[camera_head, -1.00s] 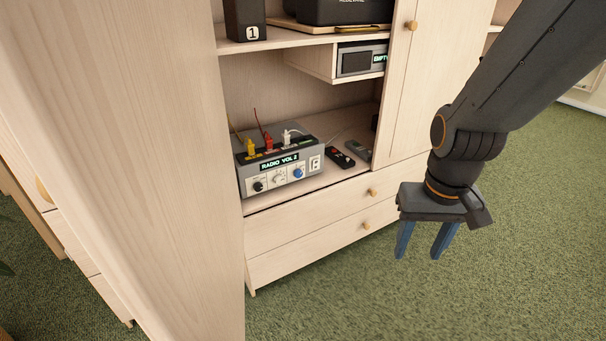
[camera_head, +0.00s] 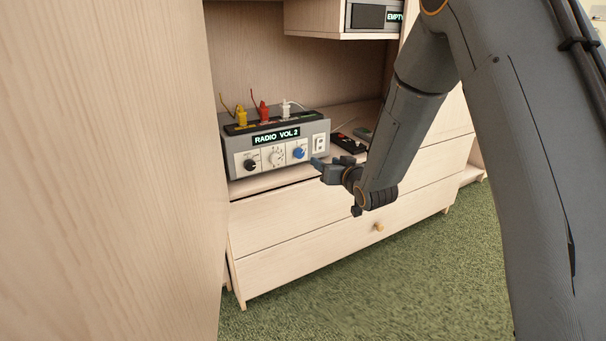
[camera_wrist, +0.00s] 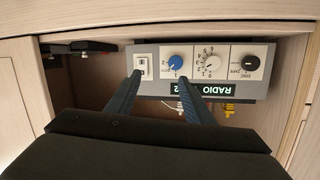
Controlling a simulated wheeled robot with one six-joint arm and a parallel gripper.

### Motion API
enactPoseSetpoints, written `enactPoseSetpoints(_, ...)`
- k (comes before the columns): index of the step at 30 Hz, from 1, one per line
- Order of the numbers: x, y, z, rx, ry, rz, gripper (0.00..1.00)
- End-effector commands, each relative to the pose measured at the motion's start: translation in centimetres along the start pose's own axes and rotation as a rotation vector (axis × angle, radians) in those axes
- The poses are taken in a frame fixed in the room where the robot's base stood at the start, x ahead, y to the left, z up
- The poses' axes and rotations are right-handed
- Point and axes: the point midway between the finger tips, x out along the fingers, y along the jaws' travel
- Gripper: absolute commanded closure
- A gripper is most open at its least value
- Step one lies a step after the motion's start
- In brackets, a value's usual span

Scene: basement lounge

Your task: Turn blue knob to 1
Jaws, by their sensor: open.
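The grey radio box (camera_head: 240,151) sits on the cabinet shelf, its display reading "RADIO VOL 2". The blue knob (camera_head: 299,153) is at the right of its front panel, beside a white dial (camera_head: 276,157) and a black knob (camera_head: 250,165). My gripper (camera_head: 318,169) is just in front of the panel, to the lower right of the blue knob. In the wrist view the panel is upside down. The blue knob (camera_wrist: 175,62) shows beyond and between the two spread, empty fingers of my gripper (camera_wrist: 158,80). The fingers appear apart from the knob.
Yellow (camera_head: 241,117), red (camera_head: 263,112) and white (camera_head: 286,107) plugs stand on top of the box. A white socket or switch (camera_wrist: 143,66) is close to one finger. Dark remotes (camera_head: 347,143) lie right of the box. A tall wood panel (camera_head: 110,170) stands at left.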

Motion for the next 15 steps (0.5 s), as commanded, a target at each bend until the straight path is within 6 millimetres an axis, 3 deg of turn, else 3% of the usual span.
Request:
enactPoseSetpoints(1,1.6,-0.4,1.5,0.004,0.04,-0.03,0.53)
enactPoseSetpoints(3,2.7,-1.1,1.9,0.01,0.094,-0.067,0.53)
enactPoseSetpoints(15,5.9,-2.8,1.9,0.024,0.19,-0.137,0.53)
